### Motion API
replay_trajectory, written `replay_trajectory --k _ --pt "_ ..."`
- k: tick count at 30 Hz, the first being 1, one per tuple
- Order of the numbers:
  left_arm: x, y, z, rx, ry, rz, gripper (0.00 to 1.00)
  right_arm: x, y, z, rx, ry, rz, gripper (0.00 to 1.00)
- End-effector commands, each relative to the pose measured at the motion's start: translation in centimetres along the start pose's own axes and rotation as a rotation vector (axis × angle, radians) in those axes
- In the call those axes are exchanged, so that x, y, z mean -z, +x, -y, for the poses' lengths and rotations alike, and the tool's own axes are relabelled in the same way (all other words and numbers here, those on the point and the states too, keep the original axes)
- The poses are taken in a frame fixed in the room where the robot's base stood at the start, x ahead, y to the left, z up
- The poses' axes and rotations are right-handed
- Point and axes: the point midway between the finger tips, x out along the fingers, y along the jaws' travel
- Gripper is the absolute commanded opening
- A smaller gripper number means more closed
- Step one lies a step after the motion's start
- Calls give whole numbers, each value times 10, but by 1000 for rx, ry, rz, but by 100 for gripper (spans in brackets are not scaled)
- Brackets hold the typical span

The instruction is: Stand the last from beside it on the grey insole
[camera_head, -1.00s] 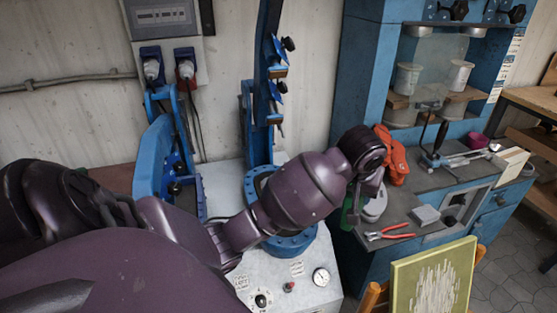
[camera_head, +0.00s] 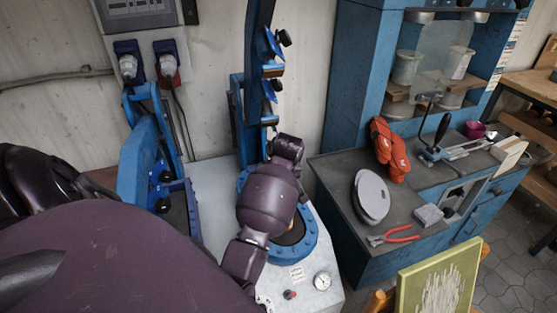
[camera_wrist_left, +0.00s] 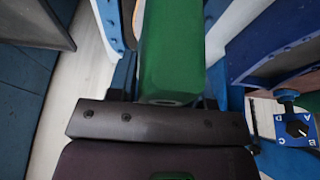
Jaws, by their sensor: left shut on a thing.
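The last is green and shows in the left wrist view (camera_wrist_left: 176,52). My left gripper (camera_wrist_left: 160,118) is shut on its near end. In the head view my left arm's forearm hides the last, and the arm's end is over the white machine with the blue ring, left of the bench. The grey insole (camera_head: 371,193) lies flat on the dark bench top, with nothing on it. The last and insole are well apart. My right gripper is not in view.
On the bench (camera_head: 325,170), orange-red gloves (camera_head: 389,150) lie behind the insole. Red pliers (camera_head: 393,236) and a small grey block (camera_head: 429,215) lie in front of it. A blue press column (camera_head: 253,90) rises behind my left arm. A green-framed panel (camera_head: 437,281) stands at front right.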

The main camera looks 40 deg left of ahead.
Motion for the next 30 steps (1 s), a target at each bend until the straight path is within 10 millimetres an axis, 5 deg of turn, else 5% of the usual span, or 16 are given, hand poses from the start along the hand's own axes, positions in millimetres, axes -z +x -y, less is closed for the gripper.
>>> replay_trajectory --k 30 --pt "-19 44 -1 -3 2 -1 22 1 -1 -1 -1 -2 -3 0"
